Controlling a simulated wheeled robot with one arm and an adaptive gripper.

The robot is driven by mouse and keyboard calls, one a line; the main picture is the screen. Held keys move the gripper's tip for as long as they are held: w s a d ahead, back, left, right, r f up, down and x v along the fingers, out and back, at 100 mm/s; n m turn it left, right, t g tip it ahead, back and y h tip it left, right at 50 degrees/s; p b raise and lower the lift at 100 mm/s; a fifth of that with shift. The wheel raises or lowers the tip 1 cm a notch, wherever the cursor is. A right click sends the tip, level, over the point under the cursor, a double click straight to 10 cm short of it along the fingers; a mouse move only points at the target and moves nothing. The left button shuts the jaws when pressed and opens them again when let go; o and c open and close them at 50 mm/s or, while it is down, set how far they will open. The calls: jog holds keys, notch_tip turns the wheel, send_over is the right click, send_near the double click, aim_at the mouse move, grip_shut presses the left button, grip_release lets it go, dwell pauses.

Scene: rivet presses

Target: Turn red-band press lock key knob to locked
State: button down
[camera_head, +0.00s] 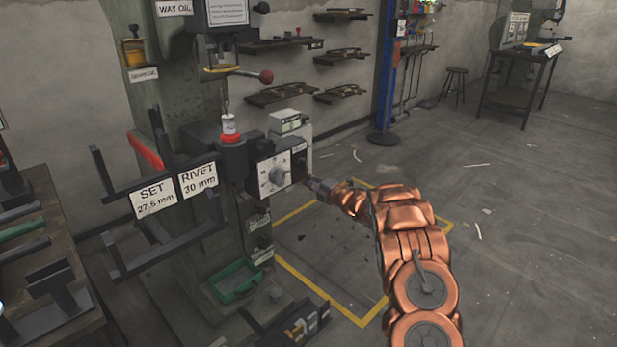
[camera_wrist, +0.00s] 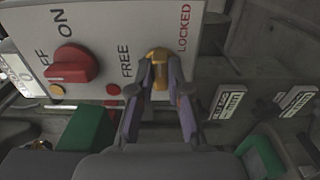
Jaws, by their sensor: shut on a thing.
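The red-band press (camera_head: 165,90) stands at the left in the head view, with a red band (camera_head: 146,150) on its side. My gripper (camera_head: 312,184) reaches the box's right side. In the wrist view my gripper (camera_wrist: 160,85) is shut on a brass-yellow key knob (camera_wrist: 158,56) between the FREE label (camera_wrist: 125,66) and the LOCKED label (camera_wrist: 184,28). The fingers hide its lower part. The knob's visible end points up in the picture, and I cannot tell its exact setting. A red switch knob (camera_wrist: 71,65) sits beside the ON and OFF labels.
A green tray (camera_head: 236,281) sits low on the press. A workbench (camera_head: 40,250) stands at the left. The floor to the right is mostly open.

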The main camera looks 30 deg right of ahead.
jog(key=shift+d+m, duration=0.1)
jog(key=shift+m, duration=0.3)
jog(key=c, duration=1.1)
grip_release()
jog(key=shift+s, duration=0.1)
jog(key=v, duration=1.2)
jog(key=shift+r, duration=0.15)
